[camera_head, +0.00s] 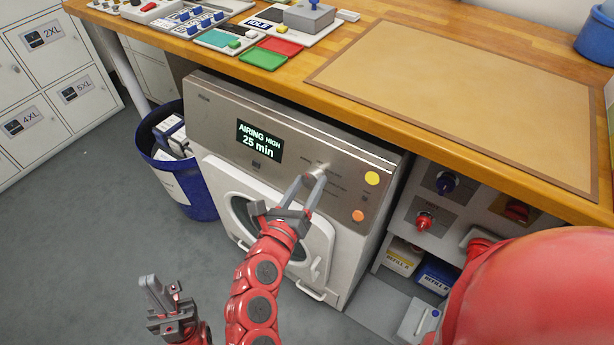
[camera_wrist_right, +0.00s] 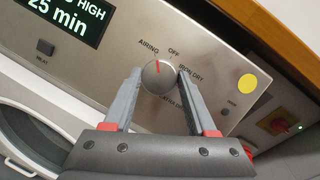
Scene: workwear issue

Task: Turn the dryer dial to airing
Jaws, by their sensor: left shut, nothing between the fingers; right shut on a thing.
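The dryer (camera_head: 300,160) stands under the bench; its display (camera_head: 259,143) reads "AIRING HIGH 25 min". Its round grey dial (camera_head: 318,168) is on the upper panel and shows close up in the right wrist view (camera_wrist_right: 158,77). The dial's red mark points up in that view, towards the AIRING label. OFF is to the right of that label, IRON DRY further right. My right gripper (camera_head: 308,186) is shut on the dial, a finger on each side. My left gripper (camera_head: 163,298) is shut and empty, low over the floor at the left.
The dryer's round door (camera_head: 232,190) is below the panel. A blue bin (camera_head: 190,190) stands left of the dryer. A wooden bench top (camera_head: 300,75) overhangs it.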

